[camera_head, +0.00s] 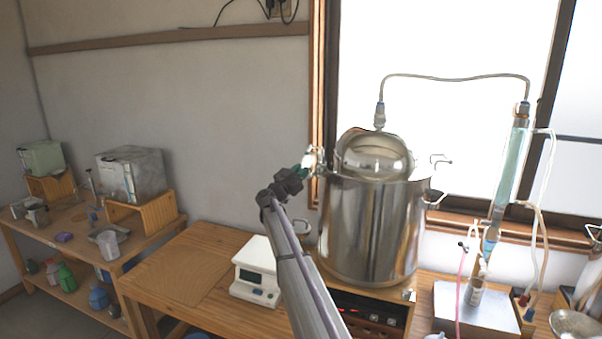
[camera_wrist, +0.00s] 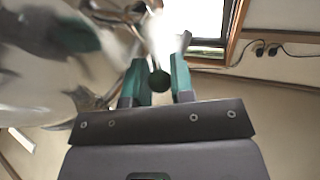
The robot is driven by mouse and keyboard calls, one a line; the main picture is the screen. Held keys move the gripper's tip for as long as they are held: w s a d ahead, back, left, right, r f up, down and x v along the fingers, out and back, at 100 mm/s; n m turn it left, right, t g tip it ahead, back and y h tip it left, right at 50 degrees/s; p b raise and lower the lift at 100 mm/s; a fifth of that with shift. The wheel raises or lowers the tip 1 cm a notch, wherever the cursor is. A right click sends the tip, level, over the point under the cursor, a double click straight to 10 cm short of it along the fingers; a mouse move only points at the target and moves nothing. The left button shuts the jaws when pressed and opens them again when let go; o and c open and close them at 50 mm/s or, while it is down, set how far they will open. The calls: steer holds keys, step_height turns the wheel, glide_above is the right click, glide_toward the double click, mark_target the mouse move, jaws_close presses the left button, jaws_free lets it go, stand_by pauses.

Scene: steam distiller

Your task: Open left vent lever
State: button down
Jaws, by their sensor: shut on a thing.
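The steel distiller pot (camera_head: 368,225) stands at the back of the table, with its domed lid (camera_head: 375,153) on. My gripper (camera_head: 307,166) is at the upper left rim of the pot. In the wrist view my gripper (camera_wrist: 161,60) has its green fingers on either side of the left vent lever, a thin metal rod with a dark round knob (camera_wrist: 160,82). It is shut on this lever. In the head view the gripper mostly hides the lever, and its exact angle cannot be told. The pot's side fills the left of the wrist view, blurred.
A matching lever (camera_head: 440,160) sticks out on the pot's right. A steam pipe (camera_head: 455,77) runs from the lid to a glass condenser (camera_head: 512,165). A white scale (camera_head: 257,272) stands below my arm. The wooden table (camera_head: 185,270) is clear on its left.

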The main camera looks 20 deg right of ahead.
steer(key=c, duration=1)
jaws_free()
steer(key=b+v, duration=0.4)
steer(key=v, duration=0.7)
steer(key=shift+o, duration=0.2)
